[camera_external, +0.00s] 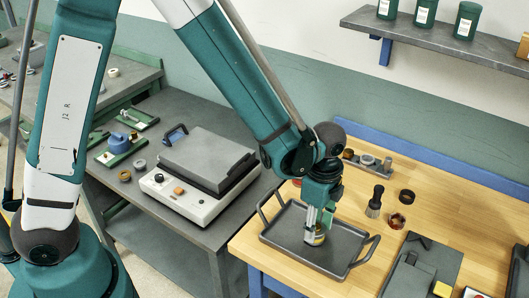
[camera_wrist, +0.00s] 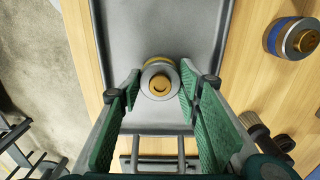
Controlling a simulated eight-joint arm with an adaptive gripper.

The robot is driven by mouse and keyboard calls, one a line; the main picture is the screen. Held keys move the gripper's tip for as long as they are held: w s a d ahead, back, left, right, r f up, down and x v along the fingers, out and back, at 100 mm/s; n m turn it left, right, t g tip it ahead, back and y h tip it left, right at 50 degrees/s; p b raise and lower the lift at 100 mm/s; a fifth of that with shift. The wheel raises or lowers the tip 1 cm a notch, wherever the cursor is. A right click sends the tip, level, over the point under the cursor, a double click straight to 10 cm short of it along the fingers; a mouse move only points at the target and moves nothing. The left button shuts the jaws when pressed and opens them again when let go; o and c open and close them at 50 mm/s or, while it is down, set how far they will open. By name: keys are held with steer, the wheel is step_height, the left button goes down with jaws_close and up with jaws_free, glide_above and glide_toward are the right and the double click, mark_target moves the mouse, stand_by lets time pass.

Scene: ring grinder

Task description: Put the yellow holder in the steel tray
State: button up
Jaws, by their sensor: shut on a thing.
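The yellow holder (camera_external: 319,239) is a small round piece with a yellow band. In the wrist view the holder (camera_wrist: 159,83) shows from above as a grey ring with a gold top. My gripper (camera_external: 317,226) points down and is shut on it, with one green-padded finger on each side in the wrist view (camera_wrist: 159,78). The holder is over the middle of the steel tray (camera_external: 284,243), a dark grey tray with two raised handles, also seen in the wrist view (camera_wrist: 160,30). I cannot tell whether the holder's base touches the tray floor.
A similar gold-topped piece with a blue band (camera_wrist: 293,38) stands beside the tray. A grey-lidded machine (camera_external: 202,170) is left.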

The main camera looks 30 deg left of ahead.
steer(key=shift+f, duration=0.15)
steer(key=o, duration=1.3)
steer(key=shift+r, duration=0.25)
steer(key=shift+r, duration=5.95)
steer(key=shift+a, duration=0.1)
